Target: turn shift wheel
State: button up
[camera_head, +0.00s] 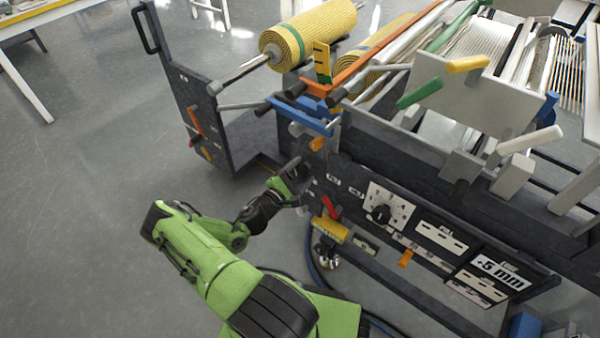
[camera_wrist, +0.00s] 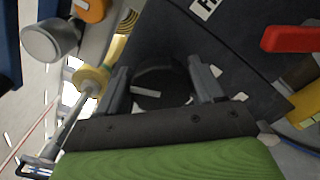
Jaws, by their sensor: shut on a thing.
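A round black wheel (camera_wrist: 162,74) with a white mark on its face sits on the dark machine panel in the wrist view; I take it to be the shift wheel. My gripper (camera_wrist: 162,86) has one finger on each side of it and is shut on it. In the head view my gripper (camera_head: 299,183) is up against the left end of the machine's front panel, and it hides most of the wheel there.
A red lever (camera_head: 330,207) and a yellow block (camera_head: 330,230) are just right of my gripper. A black dial (camera_head: 381,214) on a white numbered plate is farther right. A blue bar (camera_head: 302,118) juts out above. A dark cart (camera_head: 200,115) stands behind left. Open floor lies left.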

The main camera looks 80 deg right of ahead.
jog(key=shift+f+m, duration=0.1)
jog(key=shift+m, duration=1.5)
jog(key=o, duration=1)
jog(key=shift+c, duration=0.2)
jog(key=shift+a, duration=0.1)
jog(key=p+v, duration=0.2)
jog(key=v, duration=1.3)
jog(key=shift+w+a+p, duration=0.2)
jog(key=shift+a+p, duration=0.1)
